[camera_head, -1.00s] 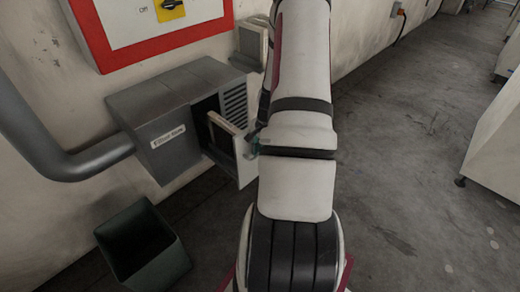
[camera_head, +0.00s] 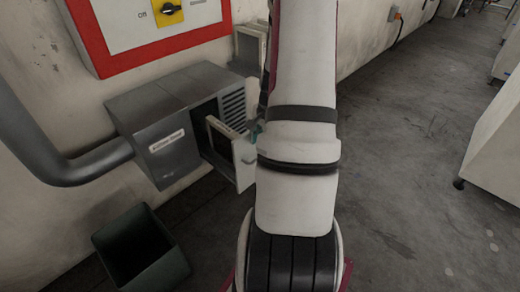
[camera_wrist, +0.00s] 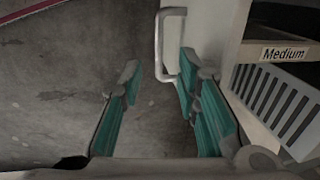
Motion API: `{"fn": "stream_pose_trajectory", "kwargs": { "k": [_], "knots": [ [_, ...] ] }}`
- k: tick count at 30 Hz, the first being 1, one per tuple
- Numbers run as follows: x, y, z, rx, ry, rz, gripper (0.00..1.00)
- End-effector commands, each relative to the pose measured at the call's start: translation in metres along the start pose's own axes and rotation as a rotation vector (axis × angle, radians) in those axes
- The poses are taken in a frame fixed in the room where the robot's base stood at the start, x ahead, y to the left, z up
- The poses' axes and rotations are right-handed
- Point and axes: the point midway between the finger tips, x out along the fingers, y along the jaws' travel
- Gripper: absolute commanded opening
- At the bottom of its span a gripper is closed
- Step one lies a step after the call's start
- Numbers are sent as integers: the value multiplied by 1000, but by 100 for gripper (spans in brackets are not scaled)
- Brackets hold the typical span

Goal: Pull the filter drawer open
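The filter drawer (camera_head: 244,163) stands partly out of the grey filter box (camera_head: 168,125), with a pale-rimmed dark frame in it. Its front (camera_wrist: 208,28) shows in the wrist view, with a pale bar handle (camera_wrist: 159,45). My gripper (camera_wrist: 157,72) is open, its teal fingers apart. In the wrist view the handle bar lies between the fingertips, with the right finger on the drawer-front side. I cannot tell whether either finger touches the bar. In the head view my arm hides most of the gripper; only a bit of teal shows beside the drawer.
A grille and a "Medium" label (camera_wrist: 283,53) are close on the right in the wrist view. A dark bin (camera_head: 140,250) stands on the floor below the box. A pipe (camera_head: 60,165) joins the box's left side. Another pale frame (camera_head: 249,48) is by the wall.

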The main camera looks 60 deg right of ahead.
Motion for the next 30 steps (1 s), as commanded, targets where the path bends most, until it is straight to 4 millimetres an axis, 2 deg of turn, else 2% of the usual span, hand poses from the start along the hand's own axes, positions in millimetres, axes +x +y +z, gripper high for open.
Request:
{"fn": "stream_pose_trajectory", "kwargs": {
  "k": [3,9,30],
  "knots": [
    [-21,0,0,0,3,-2,30],
    [-41,0,0,-1,0,0,30],
    [-45,0,1,-3,-1,0,30]
  ]
}}
